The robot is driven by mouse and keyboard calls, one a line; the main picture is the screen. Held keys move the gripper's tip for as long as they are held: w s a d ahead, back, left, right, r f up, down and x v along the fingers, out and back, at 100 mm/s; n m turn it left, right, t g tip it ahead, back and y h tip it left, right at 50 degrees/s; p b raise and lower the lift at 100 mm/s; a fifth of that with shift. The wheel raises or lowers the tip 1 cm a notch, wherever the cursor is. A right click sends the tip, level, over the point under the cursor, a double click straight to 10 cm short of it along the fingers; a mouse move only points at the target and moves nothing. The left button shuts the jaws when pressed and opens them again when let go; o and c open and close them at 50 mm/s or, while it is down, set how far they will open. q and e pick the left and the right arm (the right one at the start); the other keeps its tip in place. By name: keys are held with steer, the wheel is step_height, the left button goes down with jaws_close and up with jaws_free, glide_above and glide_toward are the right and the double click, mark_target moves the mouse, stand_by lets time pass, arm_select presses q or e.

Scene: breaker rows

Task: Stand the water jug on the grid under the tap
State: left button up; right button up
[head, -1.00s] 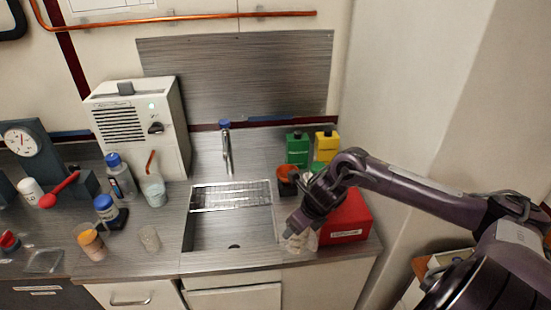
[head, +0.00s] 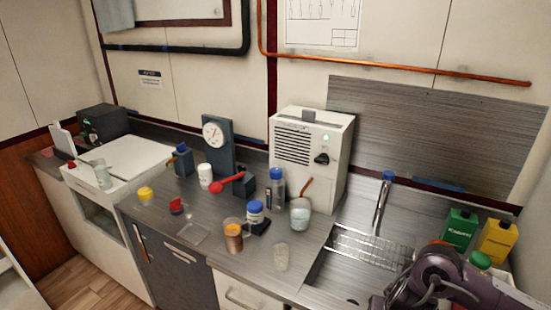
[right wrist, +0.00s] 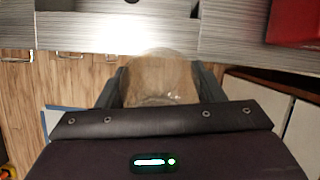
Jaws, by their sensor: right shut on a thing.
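In the right wrist view a clear, see-through vessel, which I take for the water jug (right wrist: 160,66), is between the two fingers of my right gripper (right wrist: 158,90). The gripper is shut on it, near the counter front. In the head view my right arm (head: 445,272) comes in at the lower right; the jug cannot be made out there. The metal grid (head: 372,246) lies across the back of the sink, with nothing standing on it that I can see. The blue-topped tap (head: 381,202) rises behind it. My left gripper is not in view.
Left of the sink stand an empty glass beaker (head: 281,258), a clear vessel with a red stick (head: 300,214) and an orange-filled jar (head: 233,238). Green (head: 459,229) and yellow (head: 497,240) bottles stand at the right. The white machine (head: 312,155) is behind.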

steer(key=shift+a+r+m, duration=0.2)
steer(key=shift+a+m, duration=0.4)
steer(key=shift+a, duration=0.3)
steer(key=s+a+r+m+g+h+b, duration=0.2)
steer(key=s+a+m+g+h, duration=0.15)
steer(key=a+m, duration=0.9)
steer(key=s+d+r+m+g+y+b, duration=0.1)
steer(key=d+m+g+y, duration=0.1)
steer(key=m, duration=0.7)
steer(key=s+d+r+m+g+y, duration=0.2)
steer(key=d+m, duration=0.3)
steer(key=m, duration=0.4)
steer(key=shift+s+d+r+g+y+b, duration=0.15)
steer(key=shift+s+r+g+y+b, duration=0.15)
steer(key=shift+g+y, duration=0.3)
